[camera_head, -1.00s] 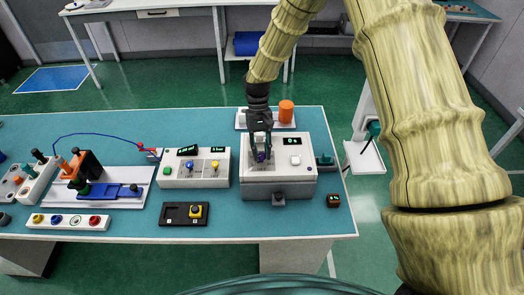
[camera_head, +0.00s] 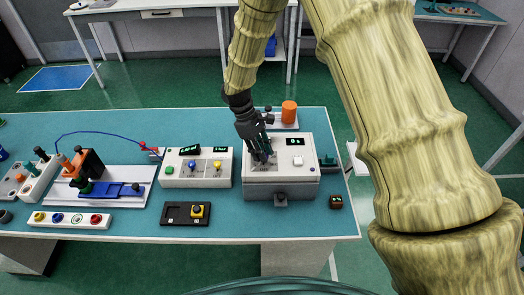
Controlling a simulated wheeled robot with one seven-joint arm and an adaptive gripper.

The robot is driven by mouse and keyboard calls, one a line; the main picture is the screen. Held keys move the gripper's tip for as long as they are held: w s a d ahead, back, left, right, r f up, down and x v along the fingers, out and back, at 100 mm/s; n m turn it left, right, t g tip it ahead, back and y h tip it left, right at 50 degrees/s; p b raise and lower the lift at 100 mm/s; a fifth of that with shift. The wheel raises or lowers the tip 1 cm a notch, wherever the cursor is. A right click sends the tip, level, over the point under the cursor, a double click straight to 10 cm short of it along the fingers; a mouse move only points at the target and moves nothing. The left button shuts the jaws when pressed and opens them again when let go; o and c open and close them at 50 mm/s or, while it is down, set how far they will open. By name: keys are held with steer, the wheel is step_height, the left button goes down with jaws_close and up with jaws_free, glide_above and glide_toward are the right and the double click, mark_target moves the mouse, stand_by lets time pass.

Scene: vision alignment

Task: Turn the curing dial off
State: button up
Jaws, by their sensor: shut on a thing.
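The curing unit is a light grey box (camera_head: 300,178) near the right end of the teal bench. Its top panel has a small dark display with green digits (camera_head: 296,142) and a white button (camera_head: 297,161). My dark gripper (camera_head: 262,158) reaches down onto the left part of this panel, tilted, with its fingers closed around the dial. The dial is almost wholly hidden by the fingers, so its pointing direction cannot be read.
A white box with blue and yellow knobs (camera_head: 169,170) stands just left of the unit. An orange cylinder (camera_head: 289,111) stands on a tray behind it.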

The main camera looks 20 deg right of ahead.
steer(key=shift+n+t, duration=0.3)
steer(key=shift+n, duration=0.5)
steer(key=o, duration=1.1)
steer(key=shift+c, duration=0.2)
steer(key=v, duration=1.2)
steer(key=shift+a, duration=0.25)
steer(key=shift+s, duration=0.1)
